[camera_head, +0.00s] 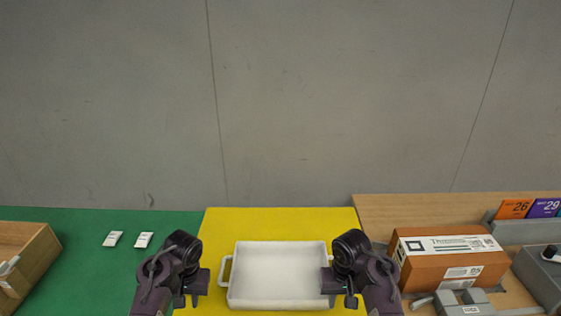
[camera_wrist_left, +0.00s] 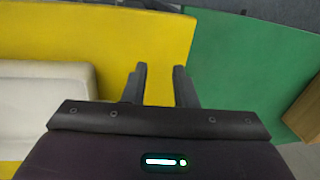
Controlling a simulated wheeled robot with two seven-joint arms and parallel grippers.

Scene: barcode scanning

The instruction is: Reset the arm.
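My left gripper (camera_head: 187,301) hangs to the left of the white tray, near the seam of the green and yellow mats. In the left wrist view its two fingers (camera_wrist_left: 161,72) stand apart with nothing between them. My right gripper (camera_head: 341,301) is at the tray's right edge and covers part of it. Its fingers look apart, and I see nothing held. The white tray (camera_head: 279,303) sits on the yellow mat (camera_head: 285,222) and looks empty. Its left side also shows in the left wrist view (camera_wrist_left: 45,85).
Two small white packets (camera_head: 143,240) lie on the green mat (camera_head: 75,225). A wooden box (camera_head: 38,268) stands at far left. An orange carton (camera_head: 415,268), grey devices (camera_head: 463,308) and numbered cards (camera_head: 514,208) are on the wooden surface at right. A grey wall is behind.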

